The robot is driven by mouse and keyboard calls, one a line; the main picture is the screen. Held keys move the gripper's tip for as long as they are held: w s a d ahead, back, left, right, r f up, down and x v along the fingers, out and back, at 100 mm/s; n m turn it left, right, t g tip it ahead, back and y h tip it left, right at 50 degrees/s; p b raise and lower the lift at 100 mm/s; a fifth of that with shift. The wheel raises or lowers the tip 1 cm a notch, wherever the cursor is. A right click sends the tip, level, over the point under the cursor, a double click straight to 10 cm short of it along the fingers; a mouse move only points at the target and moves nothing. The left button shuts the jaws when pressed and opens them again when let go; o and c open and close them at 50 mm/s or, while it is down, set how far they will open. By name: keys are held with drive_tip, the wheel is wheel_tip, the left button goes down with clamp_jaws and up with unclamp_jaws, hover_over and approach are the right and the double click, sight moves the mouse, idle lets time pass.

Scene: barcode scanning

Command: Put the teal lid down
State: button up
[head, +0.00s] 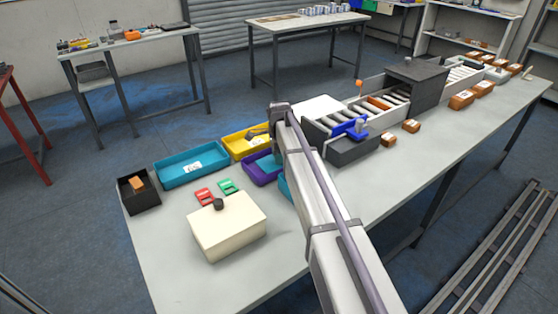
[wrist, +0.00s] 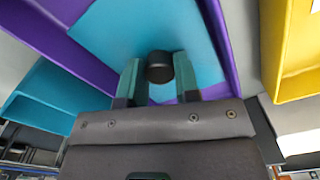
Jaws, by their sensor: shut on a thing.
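My gripper (wrist: 157,74) is shut on the black knob (wrist: 160,66) of the teal lid (wrist: 150,28), with one finger on each side. In the wrist view the flat lid lies over the purple bin (wrist: 55,45), with purple walls showing on both sides. In the head view the purple bin (head: 262,174) is beside my arm, with a teal patch of the lid (head: 268,161) showing over it. My arm hides the gripper's fingers there. I cannot tell whether the lid touches the bin.
A yellow bin (head: 240,148), a long teal bin (head: 190,168) and a black box (head: 139,199) stand left of the arm. A cream box with a black knob (head: 228,228) stands at the front. Red (head: 203,196) and green (head: 227,187) pieces lie between. A conveyor (head: 385,103) is at right.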

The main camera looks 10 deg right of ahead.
drive_tip(key=shift+f, duration=0.25)
drive_tip(key=o, duration=0.9)
drive_tip(key=shift+r, duration=0.1)
wheel_tip(320, 180, up, 13)
drive_tip(key=p, duration=1.2)
drive_tip(key=s+n, duration=1.7)
drive_tip(key=s, duration=1.5)
drive_tip(key=shift+s+f+n, duration=0.3)
drive_tip(key=shift+n, duration=0.1)
